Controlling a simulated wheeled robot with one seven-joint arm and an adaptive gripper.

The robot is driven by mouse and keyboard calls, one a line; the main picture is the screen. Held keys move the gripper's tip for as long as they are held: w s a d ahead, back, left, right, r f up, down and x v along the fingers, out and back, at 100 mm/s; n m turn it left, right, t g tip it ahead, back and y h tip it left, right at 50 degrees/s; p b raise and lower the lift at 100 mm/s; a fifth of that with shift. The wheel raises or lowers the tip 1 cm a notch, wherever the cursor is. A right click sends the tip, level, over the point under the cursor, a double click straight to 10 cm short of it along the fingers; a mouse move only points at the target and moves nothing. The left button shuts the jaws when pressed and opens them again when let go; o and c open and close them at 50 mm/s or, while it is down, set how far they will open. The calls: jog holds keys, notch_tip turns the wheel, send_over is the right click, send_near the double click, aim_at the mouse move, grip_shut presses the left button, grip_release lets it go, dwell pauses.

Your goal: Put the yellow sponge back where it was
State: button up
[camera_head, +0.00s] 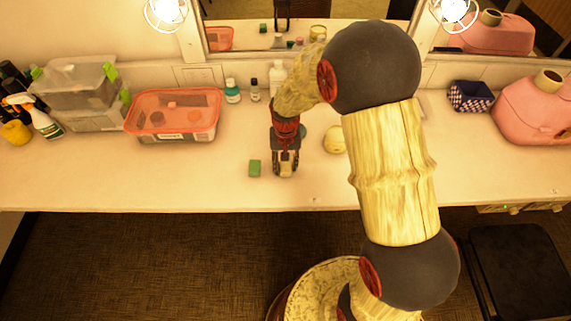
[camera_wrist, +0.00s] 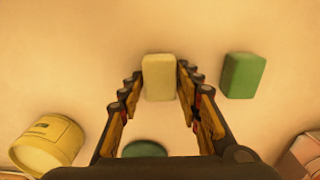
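The yellow sponge (camera_wrist: 159,78) is a pale upright-looking block in the wrist view, at the fingertips of my gripper (camera_wrist: 159,73). The fingers are apart, one on each side of the sponge, with narrow gaps seeming to show. Whether the sponge touches the counter cannot be told. In the head view my gripper (camera_head: 286,173) points down just above the counter, and I cannot make out the sponge there. A green sponge-like block (camera_wrist: 242,75) lies apart, right of the gripper in the wrist view, and left of it in the head view (camera_head: 254,168).
A yellow tin (camera_wrist: 48,145) and a dark green round thing (camera_wrist: 143,149) are near the gripper. A red-lidded container (camera_head: 174,114) stands left on the counter (camera_head: 120,180), bottles (camera_head: 232,91) behind. A pink case (camera_head: 535,108) is far right. The front counter edge is mostly clear.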

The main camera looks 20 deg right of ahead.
aim_at(285, 165)
jog(key=shift+o, duration=1.3)
jog(key=shift+r, duration=0.1)
notch_tip(285, 165, up, 12)
jog(key=p, duration=0.4)
jog(key=s+r+n+t, duration=0.1)
jog(key=s+r+t, duration=0.1)
jog(key=s+r, duration=0.45)
jog(key=s+r+n+t, duration=0.1)
jog(key=s+r, duration=0.3)
jog(key=r, duration=0.6)
jog(key=s+r+n+t, duration=0.1)
jog(key=s+r, duration=0.4)
jog(key=s, duration=0.7)
jog(key=shift+r+n+t, duration=0.15)
jog(key=shift+n+t, duration=0.15)
jog(key=shift+t, duration=0.5)
